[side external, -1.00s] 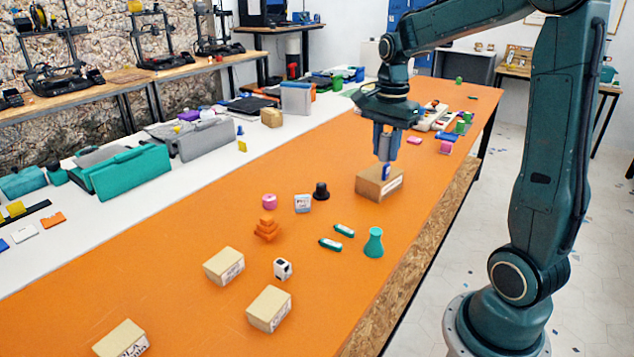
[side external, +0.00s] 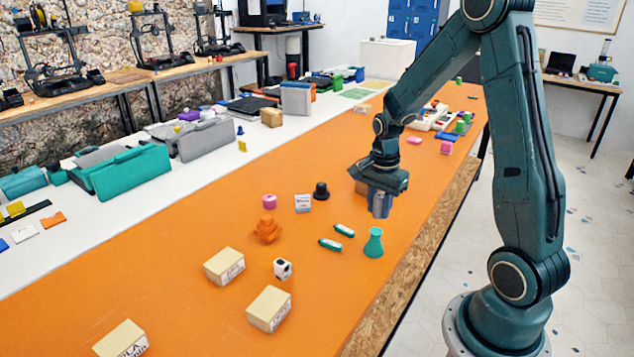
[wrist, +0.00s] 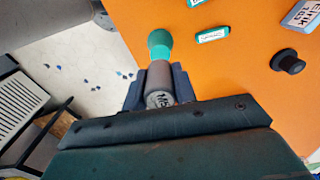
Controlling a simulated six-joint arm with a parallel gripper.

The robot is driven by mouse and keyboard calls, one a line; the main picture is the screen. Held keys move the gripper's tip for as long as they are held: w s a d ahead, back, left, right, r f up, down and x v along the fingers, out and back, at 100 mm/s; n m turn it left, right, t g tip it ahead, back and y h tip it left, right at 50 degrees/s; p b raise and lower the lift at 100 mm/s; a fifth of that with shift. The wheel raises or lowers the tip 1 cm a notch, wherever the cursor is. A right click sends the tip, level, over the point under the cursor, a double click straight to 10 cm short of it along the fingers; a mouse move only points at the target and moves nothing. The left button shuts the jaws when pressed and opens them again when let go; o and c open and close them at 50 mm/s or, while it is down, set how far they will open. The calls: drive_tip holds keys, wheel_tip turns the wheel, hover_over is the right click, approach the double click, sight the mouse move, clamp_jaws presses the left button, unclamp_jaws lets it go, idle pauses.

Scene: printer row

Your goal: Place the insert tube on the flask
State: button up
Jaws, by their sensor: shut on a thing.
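The insert tube (wrist: 160,88) is a grey cylinder with a pale, lettered end, seen between my fingers in the wrist view. My gripper (side external: 380,210) is shut on it; the fingers hide most of the tube in the side view. The teal flask (side external: 374,243) stands upright on the orange table near its right edge, just below my gripper in the side view. In the wrist view the flask (wrist: 160,43) shows just beyond the far end of the tube. I cannot tell whether they touch; the side view suggests a small gap.
Two teal labelled pieces (side external: 331,245) lie left of the flask.

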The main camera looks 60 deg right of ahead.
sight(376, 231)
drive_tip(key=shift+f, duration=0.3)
drive_tip(key=shift+f, duration=0.1)
drive_tip(key=shift+f, duration=1.8)
drive_tip(key=shift+f, duration=0.1)
drive_tip(key=o, duration=1)
wheel_tip(376, 231, up, 12)
drive_tip(key=shift+r, duration=0.15)
